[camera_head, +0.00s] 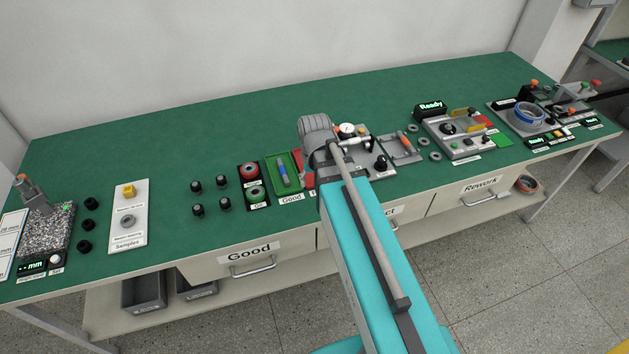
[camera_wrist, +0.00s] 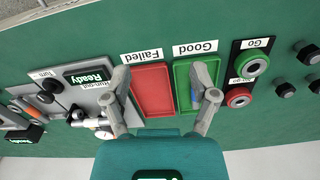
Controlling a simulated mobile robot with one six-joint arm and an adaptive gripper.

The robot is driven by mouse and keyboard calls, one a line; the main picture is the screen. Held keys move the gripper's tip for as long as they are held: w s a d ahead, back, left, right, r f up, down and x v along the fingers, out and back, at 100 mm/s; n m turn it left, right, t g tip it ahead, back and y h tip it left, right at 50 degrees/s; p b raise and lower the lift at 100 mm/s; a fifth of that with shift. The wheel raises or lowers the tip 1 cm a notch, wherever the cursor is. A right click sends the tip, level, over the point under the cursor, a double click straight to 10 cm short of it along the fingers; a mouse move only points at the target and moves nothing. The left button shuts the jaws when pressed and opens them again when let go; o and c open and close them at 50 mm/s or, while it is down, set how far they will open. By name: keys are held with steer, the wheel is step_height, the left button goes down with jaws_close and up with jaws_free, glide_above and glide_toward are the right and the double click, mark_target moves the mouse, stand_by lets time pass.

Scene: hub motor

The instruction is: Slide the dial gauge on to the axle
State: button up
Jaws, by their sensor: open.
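The dial gauge (camera_head: 347,129) shows its round white face on the grey run-out fixture (camera_head: 363,160) in the head view, just right of my wrist. In the wrist view the fixture (camera_wrist: 92,98) is at the left. The gauge's white face (camera_wrist: 103,133) sits low there, partly covered by my left finger. I cannot clearly make out the axle; metal parts of the fixture beside the gauge are small and partly hidden. My gripper (camera_wrist: 163,82) is open and empty, its fingers above the red Failed tray (camera_wrist: 152,92) and green Good tray (camera_wrist: 183,88), to the side of the gauge.
Red and green ring gauges (camera_wrist: 238,97) and several black knobs lie beyond the Good tray. A second Ready station (camera_head: 460,135) stands to the right in the head view, with loose grey rings (camera_head: 423,142) near it. The bench's back strip is clear.

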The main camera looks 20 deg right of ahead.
steer(key=shift+w, duration=0.1)
stand_by(0.3)
step_height(320, 180, up, 7)
steer(key=m+p, duration=0.7)
steer(key=m, duration=0.1)
glide_above(335, 128)
steer(key=shift+d+r, duration=0.1)
steer(key=shift+d, duration=0.05)
step_height(335, 128, down, 14)
steer(key=b, duration=1.3)
steer(key=shift+r, duration=0.1)
